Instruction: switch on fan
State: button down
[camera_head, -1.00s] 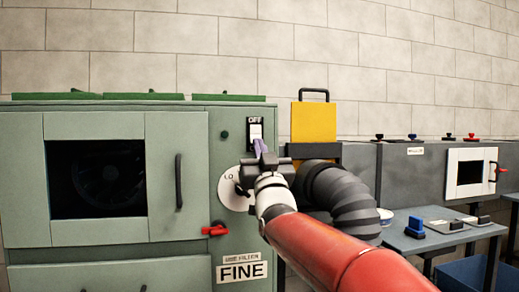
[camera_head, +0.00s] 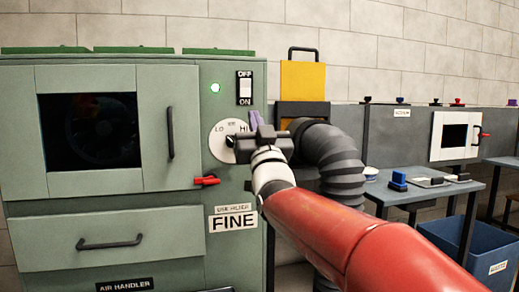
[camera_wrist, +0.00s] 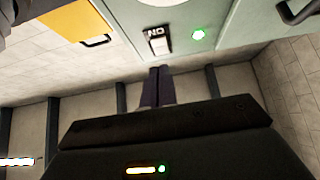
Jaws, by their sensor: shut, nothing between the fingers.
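The fan switch (camera_head: 245,88) is a white rocker in a black frame labelled OFF above and ON below, on the green air handler (camera_head: 105,199). The green lamp (camera_head: 215,88) left of the switch is lit. The fan (camera_head: 105,130) shows dimly behind the dark window. My gripper (camera_head: 254,121) is shut and empty, a little below and right of the switch, in front of the LO-HI dial's right edge. In the wrist view the switch (camera_wrist: 159,41) and lit lamp (camera_wrist: 198,34) lie beyond the shut fingers (camera_wrist: 158,86), with a visible gap.
A LO-HI dial (camera_head: 227,141) and red lever (camera_head: 207,181) are on the same panel. A yellow plate (camera_head: 303,82) and dark ribbed hose (camera_head: 338,165) stand close right of my gripper. A small table (camera_head: 425,191) and blue bin (camera_head: 485,245) are further right.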

jog(key=shift+w+f+v, duration=0.1)
jog(key=shift+f+v, duration=0.05)
jog(key=shift+v, duration=0.7)
jog(key=shift+w+f+v, duration=0.15)
jog(key=shift+f+v, duration=0.05)
jog(key=shift+v, duration=0.65)
jog(key=shift+w+f+v, duration=0.1)
jog(key=shift+f+v, duration=0.05)
jog(key=shift+v, duration=0.7)
jog(key=shift+a, duration=0.1)
jog(key=s+d+f+m+g+h, duration=0.15)
jog(key=s+d+f+g, duration=0.25)
jog(key=f, duration=0.4)
jog(key=s+d+f+g+h, duration=0.3)
jog(key=d+f+g, duration=0.2)
jog(key=f, duration=0.4)
jog(key=s+d+f+m+g+h, duration=0.1)
jog(key=s+d+f+g, duration=0.3)
jog(key=s+f, duration=0.55)
jog(key=s+d+f+m+g+h, duration=0.1)
jog(key=s+d+f+g+h, duration=0.3)
jog(key=s+f, duration=0.6)
notch_tip(320, 180, up, 14)
jog(key=s+a+g+y+p, duration=0.1)
jog(key=s+g+y+p, duration=0.1)
jog(key=p, duration=1.1)
jog(key=shift+s+p, duration=0.15)
jog(key=shift+p, duration=0.2)
